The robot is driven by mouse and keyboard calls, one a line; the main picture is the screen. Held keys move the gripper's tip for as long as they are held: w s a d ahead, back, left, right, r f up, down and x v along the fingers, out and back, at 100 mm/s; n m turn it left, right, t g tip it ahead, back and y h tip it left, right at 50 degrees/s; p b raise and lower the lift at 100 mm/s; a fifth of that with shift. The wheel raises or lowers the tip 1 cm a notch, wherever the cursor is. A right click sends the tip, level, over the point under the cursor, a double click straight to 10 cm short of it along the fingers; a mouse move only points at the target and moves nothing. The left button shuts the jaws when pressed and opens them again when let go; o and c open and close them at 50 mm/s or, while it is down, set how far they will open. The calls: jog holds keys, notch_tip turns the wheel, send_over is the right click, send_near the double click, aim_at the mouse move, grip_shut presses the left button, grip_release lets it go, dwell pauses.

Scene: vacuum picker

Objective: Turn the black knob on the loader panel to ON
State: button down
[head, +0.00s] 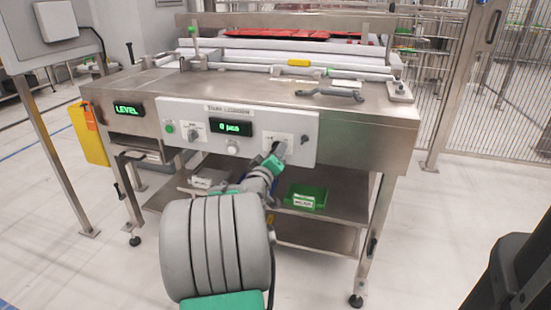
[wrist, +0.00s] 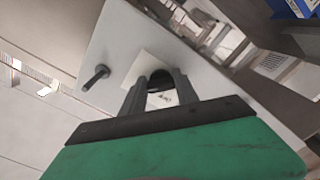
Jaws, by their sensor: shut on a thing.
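The loader panel (head: 210,112) is a light grey box on the front of the steel table. My gripper (head: 276,158) is at the right part of this panel, against a white label plate. In the wrist view my gripper (wrist: 156,92) has both fingers around the black knob (wrist: 160,79) and is shut on it. The fingers hide most of the knob, so which way it points cannot be told. Part of the white plate (wrist: 146,66) shows around the fingers; its lettering is too small to read.
A green-lit display (head: 231,128) reads "0 pcs", with a round knob (head: 232,147) below it. Another knob (head: 193,134) and a green button (head: 169,128) are at the left. A short dark peg (wrist: 96,77) stands near the fingers. A green bin (head: 305,197) sits on the shelf.

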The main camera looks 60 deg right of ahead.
jog(key=shift+r+m, duration=0.15)
jog(key=shift+m, duration=0.15)
jog(key=c, duration=0.9)
grip_release()
jog(key=a, duration=0.2)
jog(key=a+p, duration=0.1)
jog(key=a, duration=0.2)
jog(key=s+a, duration=0.1)
jog(key=a, duration=0.1)
jog(key=shift+s+a, duration=0.1)
jog(key=shift+a, duration=0.2)
